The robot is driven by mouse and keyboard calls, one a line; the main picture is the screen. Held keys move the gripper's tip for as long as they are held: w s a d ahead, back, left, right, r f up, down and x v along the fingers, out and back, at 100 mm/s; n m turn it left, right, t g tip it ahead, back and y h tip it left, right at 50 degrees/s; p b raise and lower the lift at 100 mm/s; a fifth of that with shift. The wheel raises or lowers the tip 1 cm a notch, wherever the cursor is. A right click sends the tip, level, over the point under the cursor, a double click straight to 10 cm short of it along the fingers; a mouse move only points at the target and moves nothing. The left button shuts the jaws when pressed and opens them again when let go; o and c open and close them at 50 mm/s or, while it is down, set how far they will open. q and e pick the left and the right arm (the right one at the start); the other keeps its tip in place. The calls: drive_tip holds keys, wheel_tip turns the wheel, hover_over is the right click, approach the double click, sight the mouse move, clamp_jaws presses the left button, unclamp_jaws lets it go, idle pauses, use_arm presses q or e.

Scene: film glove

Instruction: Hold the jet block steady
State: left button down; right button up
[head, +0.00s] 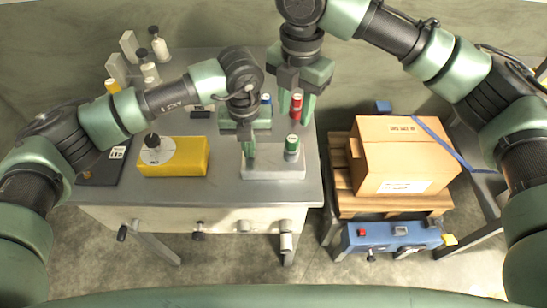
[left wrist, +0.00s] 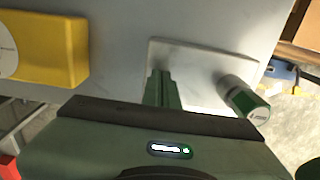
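I take the jet block (head: 262,172) to be the pale grey slab near the table's front right. It also shows in the left wrist view (left wrist: 205,62). A green-topped cylinder (head: 292,148) stands at its right part. My left gripper (head: 249,160) points down over the block's left part. In the left wrist view its fingers (left wrist: 161,75) are close together, their tips overlapping the block; I cannot tell whether they touch it. My right gripper (head: 296,108) is farther back, its fingers apart on either side of a red cylinder (head: 296,103) with a pale top.
A yellow box (head: 190,157) lies left of the block. A blue-topped cylinder (head: 266,99) stands behind, partly hidden. White bottles (head: 159,44) stand at the back left. A cardboard box (head: 400,150) on a pallet and a blue case (head: 390,237) are right of the table (head: 225,191).

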sight(293, 139)
idle(0.4)
drive_tip(key=shift+s, duration=0.1)
idle(1.6)
drive_tip(key=shift+o, duration=1.9)
drive_tip(key=shift+m, duration=0.3)
drive_tip(key=shift+d+f+m+y, duration=0.1)
drive_tip(key=shift+d+m+y, duration=0.2)
drive_tip(key=shift+m+y, duration=0.3)
drive_tip(key=f+m+y, duration=0.1)
drive_tip(key=f+m, duration=0.1)
drive_tip(key=f, duration=0.1)
drive_tip(key=f+m+y, duration=0.1)
drive_tip(key=f+m, duration=0.1)
drive_tip(key=f, duration=0.2)
drive_tip(key=f+m+y, duration=0.1)
drive_tip(key=f+m, duration=0.1)
drive_tip(key=f, duration=0.1)
drive_tip(key=shift+a+f+m+g, duration=0.25)
drive_tip(key=shift+a+m+g, duration=0.05)
drive_tip(key=shift+a+g, duration=0.1)
